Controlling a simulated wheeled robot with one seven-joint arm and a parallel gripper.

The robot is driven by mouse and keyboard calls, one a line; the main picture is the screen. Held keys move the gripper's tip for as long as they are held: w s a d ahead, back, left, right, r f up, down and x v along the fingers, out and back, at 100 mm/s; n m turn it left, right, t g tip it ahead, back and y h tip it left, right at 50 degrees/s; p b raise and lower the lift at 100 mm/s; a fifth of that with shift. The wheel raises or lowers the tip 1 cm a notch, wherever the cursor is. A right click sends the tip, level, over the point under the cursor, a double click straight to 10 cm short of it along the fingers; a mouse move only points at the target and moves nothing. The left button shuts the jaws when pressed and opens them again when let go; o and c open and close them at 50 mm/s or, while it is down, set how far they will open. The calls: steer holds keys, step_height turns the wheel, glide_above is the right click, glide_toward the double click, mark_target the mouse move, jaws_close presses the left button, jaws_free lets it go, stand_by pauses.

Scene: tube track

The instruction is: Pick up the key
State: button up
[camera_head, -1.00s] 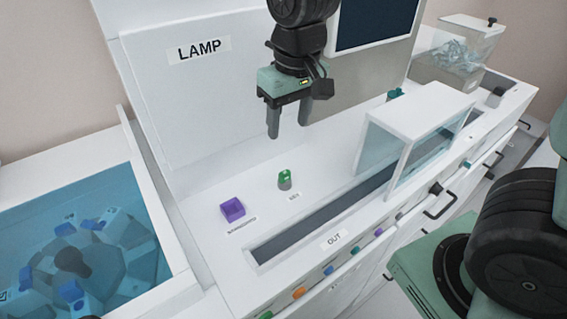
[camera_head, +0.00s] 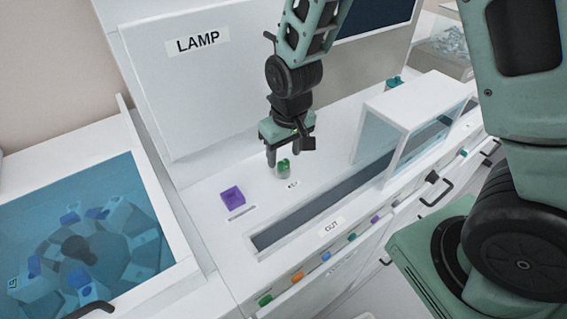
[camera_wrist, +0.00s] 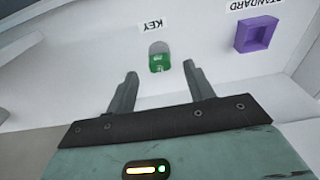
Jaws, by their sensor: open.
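The key (camera_head: 284,168) is a small piece with a green top and a grey lower part. It stands on the white counter beside the "KEY" label (camera_head: 292,184). In the wrist view the key (camera_wrist: 159,57) lies ahead of the fingertips, roughly centred between them. My gripper (camera_head: 284,158) is open and empty, pointing down just above and behind the key in the head view. In the wrist view the two fingers (camera_wrist: 161,73) are spread apart with no contact on the key.
A purple square holder (camera_head: 233,197) sits left of the key; it also shows in the wrist view (camera_wrist: 257,34). A long dark slot (camera_head: 315,207) marked "OUT" runs in front. A clear-sided white cover (camera_head: 424,95) stands right. The LAMP panel (camera_head: 185,80) rises behind.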

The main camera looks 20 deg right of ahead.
mark_target(283, 161)
steer(key=shift+w+f+p, duration=0.2)
steer(key=shift+f+p, duration=0.15)
steer(key=shift+f, duration=1.55)
jaws_close()
steer(key=shift+r, duration=0.1)
